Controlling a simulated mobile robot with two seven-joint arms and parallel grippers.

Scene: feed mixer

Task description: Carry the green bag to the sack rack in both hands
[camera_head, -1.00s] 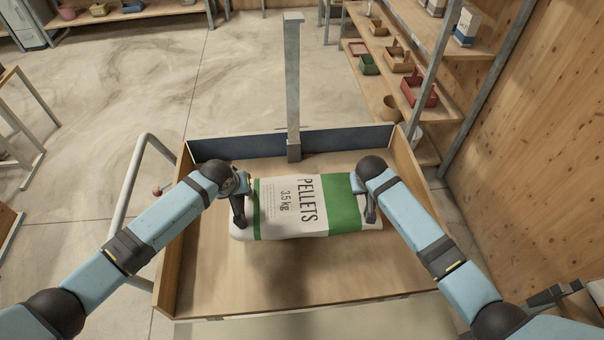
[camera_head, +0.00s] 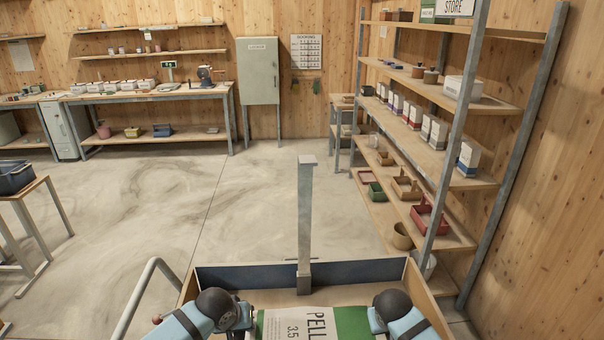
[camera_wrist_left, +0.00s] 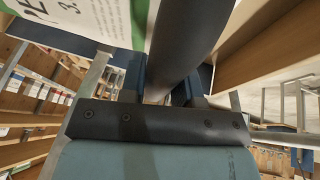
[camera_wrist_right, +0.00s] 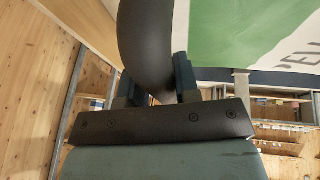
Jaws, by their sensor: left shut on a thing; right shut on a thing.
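The green bag (camera_head: 315,324), white with a green band and the print PELLETS, shows at the bottom edge of the head view, its lower part cut off. The bag also shows in the left wrist view (camera_wrist_left: 100,20) and the right wrist view (camera_wrist_right: 240,35), beside the dark fingers. Its underside is hidden. I cannot tell for sure which furniture is the sack rack; a tall metal-framed shelf unit (camera_head: 455,180) with a STORE sign stands at the right.
The bag is over a wooden tray with a blue far panel (camera_head: 350,272) and an upright grey post (camera_head: 305,220). A grey rail (camera_head: 145,290) is left of it. Workbenches (camera_head: 150,95) and a cabinet (camera_head: 259,72) line the back wall. Open floor (camera_head: 160,205) lies ahead and left.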

